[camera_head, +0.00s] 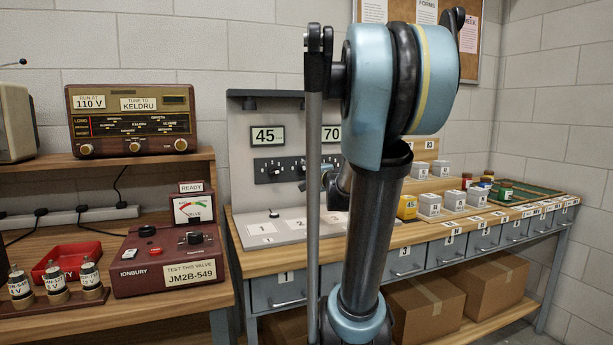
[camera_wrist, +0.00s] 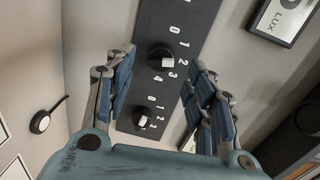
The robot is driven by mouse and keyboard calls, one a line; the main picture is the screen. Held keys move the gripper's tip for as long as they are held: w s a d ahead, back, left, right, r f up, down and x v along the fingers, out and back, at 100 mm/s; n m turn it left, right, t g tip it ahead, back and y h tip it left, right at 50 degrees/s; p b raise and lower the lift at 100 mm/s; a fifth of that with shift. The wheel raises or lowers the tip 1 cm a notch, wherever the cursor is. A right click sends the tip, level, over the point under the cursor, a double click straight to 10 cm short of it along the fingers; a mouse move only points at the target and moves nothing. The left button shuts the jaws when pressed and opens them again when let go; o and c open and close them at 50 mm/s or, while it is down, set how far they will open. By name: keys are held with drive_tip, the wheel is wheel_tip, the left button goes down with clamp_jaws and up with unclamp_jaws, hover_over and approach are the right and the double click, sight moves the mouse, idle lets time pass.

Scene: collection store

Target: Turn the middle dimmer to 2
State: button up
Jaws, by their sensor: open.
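The black dimmer panel (camera_head: 262,163) is on the grey stand at the back, partly hidden by my arm. In the wrist view the panel (camera_wrist: 195,20) runs top to bottom and shows two black knobs with white markers and number scales. The upper knob (camera_wrist: 156,53), which looks like the middle dimmer, has its white marker towards the lower right; its exact setting is hard to read. The lower knob (camera_wrist: 143,113) is near the panel's end. My gripper (camera_wrist: 163,62) is open, with its blue-padded fingers either side of the upper knob. Contact cannot be told.
Displays reading 45 (camera_head: 267,136) and 70 (camera_head: 331,134) sit above the panel. A small black lever (camera_wrist: 40,122) is on the stand's base at left. Numbered drawers (camera_head: 405,262) run below the bench.

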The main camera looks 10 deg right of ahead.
drive_tip(key=v, duration=0.7)
drive_tip(key=shift+s, duration=0.2)
drive_tip(key=shift+f, duration=0.1)
